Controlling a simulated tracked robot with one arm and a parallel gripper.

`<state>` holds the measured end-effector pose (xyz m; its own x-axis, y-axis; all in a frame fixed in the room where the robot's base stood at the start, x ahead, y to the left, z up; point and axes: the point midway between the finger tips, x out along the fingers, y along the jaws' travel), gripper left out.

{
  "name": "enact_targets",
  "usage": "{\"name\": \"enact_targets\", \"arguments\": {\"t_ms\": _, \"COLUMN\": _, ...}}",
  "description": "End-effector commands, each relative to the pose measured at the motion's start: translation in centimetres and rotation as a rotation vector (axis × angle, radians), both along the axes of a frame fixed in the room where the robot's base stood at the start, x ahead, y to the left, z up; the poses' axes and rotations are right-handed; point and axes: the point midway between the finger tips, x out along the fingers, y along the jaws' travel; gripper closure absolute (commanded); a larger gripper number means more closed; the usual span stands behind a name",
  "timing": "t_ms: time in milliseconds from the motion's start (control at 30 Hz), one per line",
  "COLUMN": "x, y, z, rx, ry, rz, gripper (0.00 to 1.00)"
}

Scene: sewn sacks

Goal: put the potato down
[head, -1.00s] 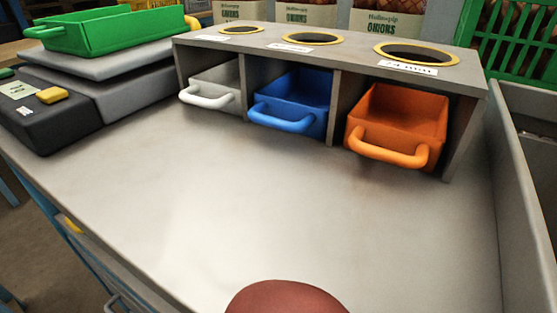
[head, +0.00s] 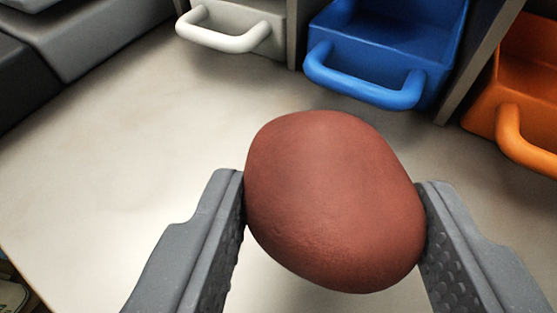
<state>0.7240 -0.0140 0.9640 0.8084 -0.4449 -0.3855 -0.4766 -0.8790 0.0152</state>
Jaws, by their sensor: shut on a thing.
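The potato (head: 335,200) is reddish brown, smooth and oval, in the lower middle of the head view. My gripper (head: 335,215) is shut on it, with one grey textured finger against its left side and the other against its right side. Pale worktop (head: 120,180) shows around and behind the potato. The potato's underside is hidden, so I cannot tell whether it touches the worktop.
A white drawer (head: 230,35), a blue drawer (head: 385,60) and an orange drawer (head: 520,130) stand along the back, their handles facing me. A dark grey device (head: 25,75) is at the far left. The worktop between is clear.

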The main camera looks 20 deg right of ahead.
Motion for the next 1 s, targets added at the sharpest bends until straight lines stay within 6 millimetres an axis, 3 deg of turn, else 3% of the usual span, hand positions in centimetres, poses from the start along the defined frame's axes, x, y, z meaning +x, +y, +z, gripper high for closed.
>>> {"name": "enact_targets", "arguments": {"t_ms": 233, "x": 1.1, "y": -0.2, "z": -0.5, "rx": -0.002, "ry": 0.000, "rz": -0.001, "gripper": 0.76}}
{"name": "enact_targets", "arguments": {"t_ms": 500, "x": 1.0, "y": -0.2, "z": -3.6, "rx": -0.001, "ry": 0.001, "rz": -0.001, "gripper": 0.76}}
{"name": "enact_targets", "arguments": {"t_ms": 833, "x": 1.0, "y": -0.2, "z": -3.7, "rx": -0.002, "ry": -0.001, "rz": -0.002, "gripper": 0.76}}
{"name": "enact_targets", "arguments": {"t_ms": 867, "x": 1.0, "y": -0.2, "z": -3.7, "rx": -0.001, "ry": -0.001, "rz": -0.002, "gripper": 0.47}}
{"name": "enact_targets", "arguments": {"t_ms": 900, "x": 1.0, "y": -0.2, "z": -3.7, "rx": -0.001, "ry": -0.001, "rz": -0.001, "gripper": 0.36}}
{"name": "enact_targets", "arguments": {"t_ms": 933, "x": 1.0, "y": -0.2, "z": -3.7, "rx": -0.001, "ry": -0.001, "rz": -0.001, "gripper": 0.31}}
{"name": "enact_targets", "arguments": {"t_ms": 1000, "x": 1.0, "y": -0.2, "z": -3.7, "rx": -0.001, "ry": -0.001, "rz": -0.001, "gripper": 0.31}}
